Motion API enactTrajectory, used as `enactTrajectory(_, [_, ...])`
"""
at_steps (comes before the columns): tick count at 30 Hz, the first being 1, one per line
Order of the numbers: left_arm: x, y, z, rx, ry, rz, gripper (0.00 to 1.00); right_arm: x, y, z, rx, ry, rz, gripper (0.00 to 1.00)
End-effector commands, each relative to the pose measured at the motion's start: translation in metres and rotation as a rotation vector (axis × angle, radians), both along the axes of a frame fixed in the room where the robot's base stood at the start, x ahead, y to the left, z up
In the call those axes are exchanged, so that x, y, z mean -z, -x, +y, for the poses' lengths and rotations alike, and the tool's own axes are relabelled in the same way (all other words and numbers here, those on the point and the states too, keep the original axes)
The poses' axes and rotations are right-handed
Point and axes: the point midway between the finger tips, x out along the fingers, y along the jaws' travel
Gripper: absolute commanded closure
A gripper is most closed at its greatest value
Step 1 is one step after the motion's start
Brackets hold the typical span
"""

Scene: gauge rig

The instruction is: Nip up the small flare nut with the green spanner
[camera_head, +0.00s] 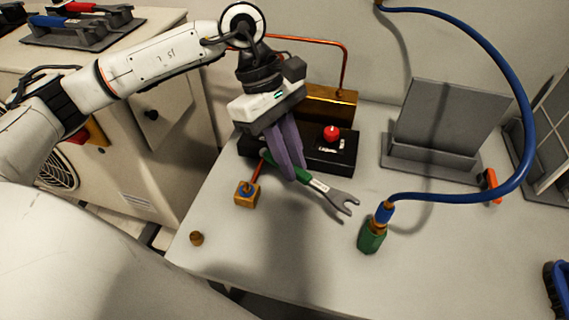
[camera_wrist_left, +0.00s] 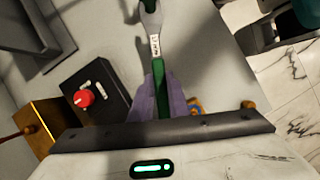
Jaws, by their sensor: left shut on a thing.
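My left gripper (camera_head: 291,172) is shut on the green spanner (camera_head: 318,187), its purple fingers around the green handle. The spanner is held above the bench, its grey open-ended head pointing right and toward the front. In the left wrist view the spanner (camera_wrist_left: 155,45) runs up and away from the fingers (camera_wrist_left: 161,98). A small brass block (camera_head: 246,195) with a blue ring and a copper tube stands left of the gripper, apart from the spanner's head. It is partly hidden in the wrist view (camera_wrist_left: 195,105). I cannot clearly make out the small flare nut. My right gripper is not in view.
A black box with a red knob (camera_head: 332,133) stands behind the gripper, by a brass block with a copper pipe (camera_head: 345,65). A green fitting (camera_head: 372,237) with a blue hose (camera_head: 460,198) stands at right. A small brass piece (camera_head: 196,239) lies near the front edge. Grey stand (camera_head: 445,120) behind.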

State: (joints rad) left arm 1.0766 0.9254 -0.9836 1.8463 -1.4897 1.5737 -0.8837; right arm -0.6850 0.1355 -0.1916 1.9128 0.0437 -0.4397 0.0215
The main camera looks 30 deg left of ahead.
Motion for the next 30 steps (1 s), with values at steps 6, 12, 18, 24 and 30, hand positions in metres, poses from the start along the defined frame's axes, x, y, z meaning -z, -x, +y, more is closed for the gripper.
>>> enactTrajectory(6, [-0.007, -0.015, -0.005, -0.405, 0.003, -0.005, 1.0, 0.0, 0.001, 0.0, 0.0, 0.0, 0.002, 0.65])
enactTrajectory(12, [-0.014, -0.027, -0.01, -0.738, 0.004, -0.005, 1.0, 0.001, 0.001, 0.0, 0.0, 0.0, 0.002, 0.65])
enactTrajectory(18, [-0.022, -0.039, -0.016, -1.059, 0.006, -0.007, 1.0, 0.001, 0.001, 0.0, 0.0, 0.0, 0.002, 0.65])
enactTrajectory(24, [-0.032, -0.052, -0.022, -1.388, 0.007, -0.007, 1.0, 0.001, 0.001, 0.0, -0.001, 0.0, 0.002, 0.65])
enactTrajectory(30, [-0.043, -0.064, -0.027, -1.696, 0.007, -0.005, 1.0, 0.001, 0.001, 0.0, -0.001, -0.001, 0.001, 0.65])
